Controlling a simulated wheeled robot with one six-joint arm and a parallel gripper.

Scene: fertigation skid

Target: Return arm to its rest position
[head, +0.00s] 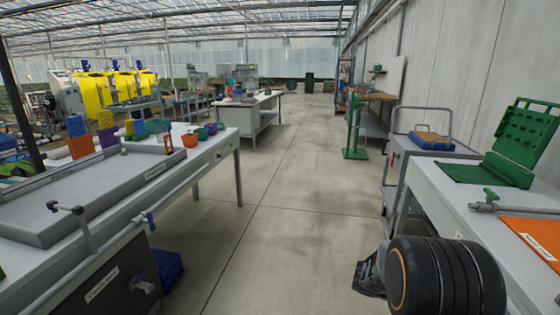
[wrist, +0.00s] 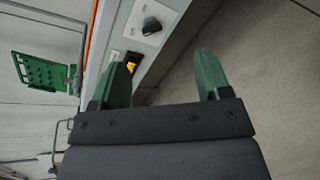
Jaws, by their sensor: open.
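My gripper (wrist: 163,80) is open and empty in the wrist view, its two green fingers spread apart. Past its left finger is the front edge of a bench with a black knob on a pale plate (wrist: 150,27) and a small black and yellow part. Floor shows beyond the right finger. In the head view my black arm is at the lower right, beside the right-hand bench (head: 455,200); my fingers are hidden there.
On the right bench are an open green case (head: 515,145), a grey pipe with a green valve handle and an orange mat (head: 535,238). A cart (head: 430,150) stands behind it. A left bench (head: 205,160) holds a grey tray and coloured pots. The aisle (head: 270,210) between is clear.

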